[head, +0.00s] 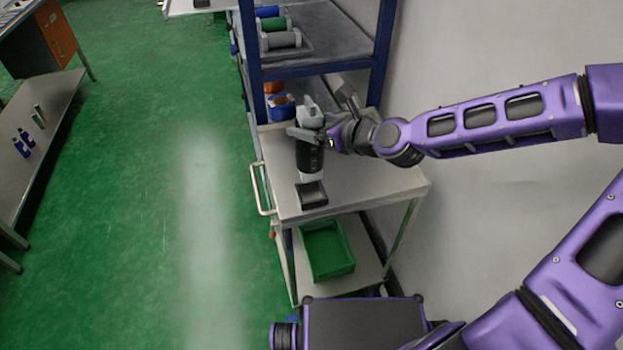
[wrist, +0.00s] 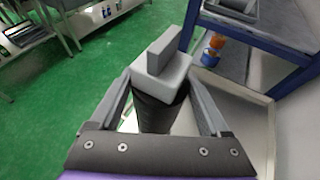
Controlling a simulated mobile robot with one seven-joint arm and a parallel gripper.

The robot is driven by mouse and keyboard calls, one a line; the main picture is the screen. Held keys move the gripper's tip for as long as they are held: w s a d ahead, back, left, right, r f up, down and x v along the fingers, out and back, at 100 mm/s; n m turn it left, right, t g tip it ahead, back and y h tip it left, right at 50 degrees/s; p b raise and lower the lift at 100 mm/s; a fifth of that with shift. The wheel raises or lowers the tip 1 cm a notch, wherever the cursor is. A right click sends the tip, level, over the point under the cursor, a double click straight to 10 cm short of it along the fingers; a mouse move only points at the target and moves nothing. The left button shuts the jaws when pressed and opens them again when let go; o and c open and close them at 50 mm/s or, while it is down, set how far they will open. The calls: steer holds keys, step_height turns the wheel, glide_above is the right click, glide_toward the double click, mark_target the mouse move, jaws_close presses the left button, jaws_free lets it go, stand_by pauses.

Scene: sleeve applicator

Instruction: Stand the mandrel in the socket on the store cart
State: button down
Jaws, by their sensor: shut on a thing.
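The mandrel (head: 310,158) has a black body, a grey block-shaped top and a pale lower end. It is about upright over the store cart (head: 365,185). My gripper (head: 318,137) is shut on it below the grey top. In the wrist view the mandrel (wrist: 158,112) stands between the two fingers (wrist: 160,105). The socket (head: 312,195), a small dark square holder, is on the cart top near its front left edge. The mandrel's pale lower end shows at the socket's far edge. I cannot tell whether it touches or is inside.
A blue-framed shelf rack (head: 250,60) with rollers stands behind the cart. A green bin (head: 327,248) sits on the cart's lower shelf. A white wall is close on the right. The green floor on the left is open, with a grey bench (head: 40,145) beyond.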

mark_target(320, 158)
step_height(320, 158, down, 8)
steer(key=shift+f+b, duration=0.25)
steer(key=shift+b, duration=0.75)
steer(key=shift+f, duration=0.1)
jaws_free()
steer(key=shift+f, duration=0.1)
steer(key=shift+d+r, duration=0.1)
steer(key=shift+r, duration=0.1)
steer(key=p+v, duration=0.1)
steer(key=v, duration=0.5)
steer(key=shift+d+r+p, duration=0.1)
steer(key=shift+p, duration=0.2)
steer(key=shift+s+d+r, duration=0.2)
steer(key=shift+s+d, duration=0.1)
steer(key=shift+s, duration=0.15)
steer(key=shift+f, duration=0.1)
